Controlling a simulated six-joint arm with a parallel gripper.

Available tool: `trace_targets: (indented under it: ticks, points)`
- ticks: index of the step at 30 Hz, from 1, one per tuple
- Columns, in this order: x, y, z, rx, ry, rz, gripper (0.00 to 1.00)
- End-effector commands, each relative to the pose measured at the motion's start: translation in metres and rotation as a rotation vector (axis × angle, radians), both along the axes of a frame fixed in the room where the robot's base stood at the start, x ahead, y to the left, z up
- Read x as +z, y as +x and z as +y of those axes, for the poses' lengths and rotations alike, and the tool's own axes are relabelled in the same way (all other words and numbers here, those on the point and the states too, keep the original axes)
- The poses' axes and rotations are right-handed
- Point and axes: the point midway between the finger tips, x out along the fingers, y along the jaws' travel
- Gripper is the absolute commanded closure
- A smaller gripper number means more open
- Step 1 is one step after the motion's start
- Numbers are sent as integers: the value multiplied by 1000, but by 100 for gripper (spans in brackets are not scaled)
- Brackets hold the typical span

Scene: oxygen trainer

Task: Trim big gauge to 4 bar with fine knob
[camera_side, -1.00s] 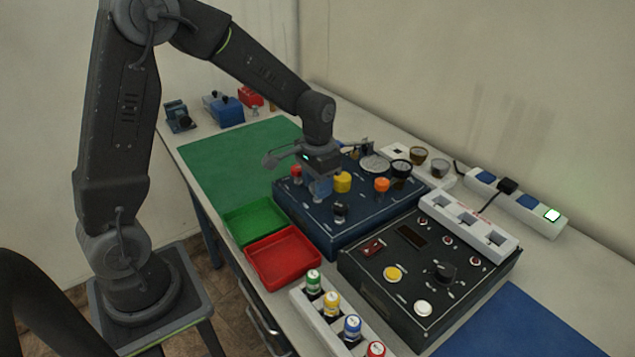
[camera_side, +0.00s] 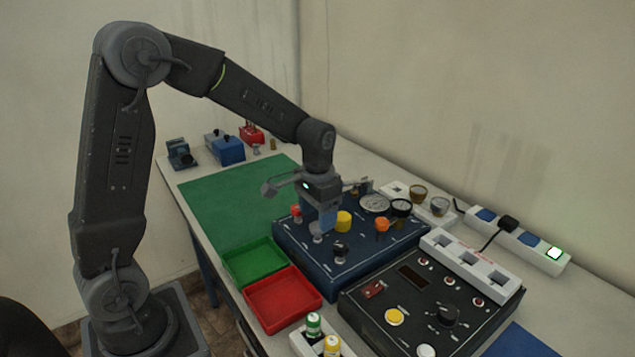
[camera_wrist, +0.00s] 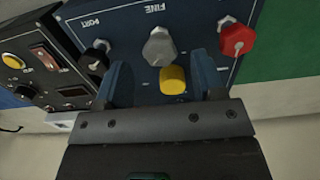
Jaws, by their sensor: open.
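The fine knob (camera_wrist: 158,47) is grey and faceted, next to the word FINE on the blue panel (camera_wrist: 190,20). In the side view the fine knob (camera_side: 317,237) stands under my gripper (camera_side: 322,218). My gripper (camera_wrist: 161,64) is open; in the wrist view its blue fingers lie on either side of the fine knob, with gaps to it. I cannot tell whether the tips reach down to its height. The big gauge (camera_side: 374,203) is a pale round dial at the panel's far side; its needle is too small to read. It is not in the wrist view.
Close by on the panel are a yellow knob (camera_wrist: 173,80), a red knob (camera_wrist: 236,38) and a black knob (camera_wrist: 95,57). An orange knob (camera_side: 382,224) and a smaller black-rimmed gauge (camera_side: 400,207) are farther right. Green (camera_side: 255,262) and red (camera_side: 283,298) trays sit left of the panel.

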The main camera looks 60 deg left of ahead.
Motion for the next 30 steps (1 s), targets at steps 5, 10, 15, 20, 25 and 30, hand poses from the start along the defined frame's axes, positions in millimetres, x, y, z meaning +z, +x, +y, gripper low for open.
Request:
trace_targets:
  ticks: [5, 10, 15, 20, 25, 30]
  points:
    - [43, 1, 0, 0, 1, -8, 37]
    - [78, 1, 0, 0, 1, -5, 37]
    - [101, 1, 0, 0, 1, -4, 37]
    - [110, 0, 0, 0, 0, -2, 37]
    - [111, 0, 0, 0, 0, -1, 37]
    - [112, -1, -1, 0, 1, -4, 37]
